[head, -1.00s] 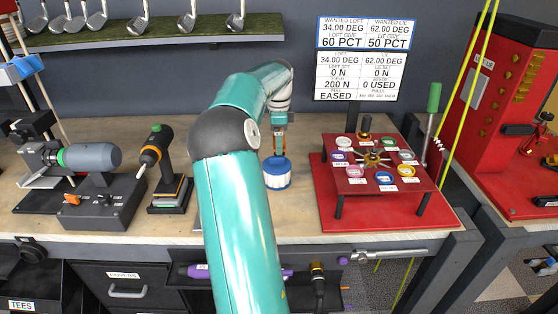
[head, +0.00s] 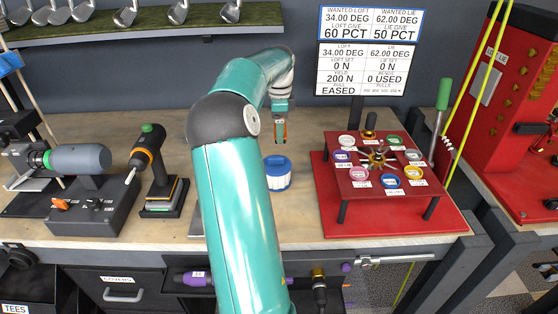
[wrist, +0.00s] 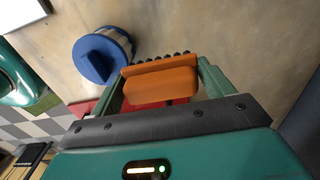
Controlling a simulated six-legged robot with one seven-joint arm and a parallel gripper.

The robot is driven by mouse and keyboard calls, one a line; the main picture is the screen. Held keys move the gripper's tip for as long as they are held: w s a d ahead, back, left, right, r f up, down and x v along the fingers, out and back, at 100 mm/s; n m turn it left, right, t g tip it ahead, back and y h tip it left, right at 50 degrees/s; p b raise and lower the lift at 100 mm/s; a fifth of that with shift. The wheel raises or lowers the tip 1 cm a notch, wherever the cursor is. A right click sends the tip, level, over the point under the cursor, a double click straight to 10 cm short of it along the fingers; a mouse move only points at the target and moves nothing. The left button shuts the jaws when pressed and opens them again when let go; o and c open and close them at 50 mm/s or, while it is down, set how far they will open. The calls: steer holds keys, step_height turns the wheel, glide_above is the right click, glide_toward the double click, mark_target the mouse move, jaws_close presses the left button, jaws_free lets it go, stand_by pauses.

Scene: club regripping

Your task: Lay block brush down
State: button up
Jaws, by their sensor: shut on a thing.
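My gripper (head: 281,136) hangs in the air above the workbench, behind the blue and white tub in the head view. In the wrist view, it is shut on the block brush (wrist: 160,82), an orange block with a row of dark bristles along its far edge. The brush sits crosswise between the two green fingers and is clear of the bench top. In the head view only a small bit of orange shows at the fingers.
A blue and white tub (head: 278,174) stands on the bench (head: 300,226) below my gripper; its blue top also shows in the wrist view (wrist: 97,60). To the right is a red stand (head: 352,192) with several coloured tins. A drill (head: 147,155) stands left. Bench around the tub is bare.

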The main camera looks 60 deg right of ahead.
steer(key=f, duration=0.5)
steer(key=shift+w+a+f, duration=0.1)
steer(key=shift+w+f, duration=0.1)
steer(key=shift+w, duration=0.05)
steer(key=f, duration=0.4)
steer(key=shift+s+a+f, duration=0.2)
steer(key=shift+a, duration=0.05)
steer(key=shift+w+d+f, duration=0.15)
steer(key=shift+d+f, duration=0.05)
steer(key=shift+f, duration=0.2)
steer(key=o, duration=0.8)
steer(key=shift+r, duration=0.2)
steer(key=shift+o, duration=0.2)
steer(key=shift+r, duration=0.1)
steer(key=shift+d, duration=0.2)
steer(key=shift+a, duration=0.15)
steer(key=r, duration=1)
steer(key=shift+d+r, duration=0.25)
steer(key=shift+r, duration=0.6)
